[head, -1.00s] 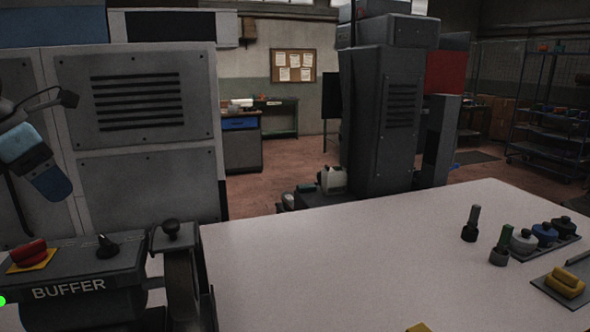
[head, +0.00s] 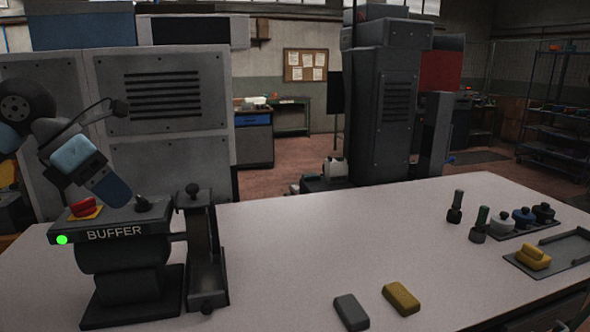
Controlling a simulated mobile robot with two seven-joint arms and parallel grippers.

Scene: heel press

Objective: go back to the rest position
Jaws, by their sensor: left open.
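My left gripper (head: 114,192) is at the far left of the head view, on the arm with light blue and dark blue parts. It points down and to the right, in front of the grey cabinet and above the buffer (head: 120,258) in the picture. It is open. I see nothing held in it. Part of the buffer's control panel is close below it in the picture; I cannot tell the gap. My right gripper is not in view.
A red button (head: 83,207) is on the buffer. A grey block (head: 351,312) and a yellow block (head: 401,298) lie on the bench (head: 330,230). Another yellow piece (head: 534,257) is on a tray at right, near several dark-capped bottles. The bench's middle is clear.

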